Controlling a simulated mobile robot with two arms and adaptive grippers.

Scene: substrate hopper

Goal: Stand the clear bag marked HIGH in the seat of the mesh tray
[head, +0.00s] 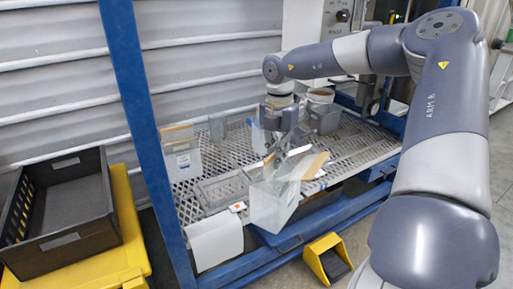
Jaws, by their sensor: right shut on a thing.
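My right gripper (284,150) reaches down over the mesh table, shut at the upper part of what looks like a clear bag (273,200). This bag has a tan top strip and stands out at the table's front edge; its marking cannot be read. A grey mesh tray (222,190) lies on the table just left of the front bag. The fingertips are partly hidden among clear and pale parts. My left gripper is not in view.
The mesh table (345,150) has bare room on its right. A blue post (130,85) rises at the left. A black crate (65,215) sits on a yellow stand.

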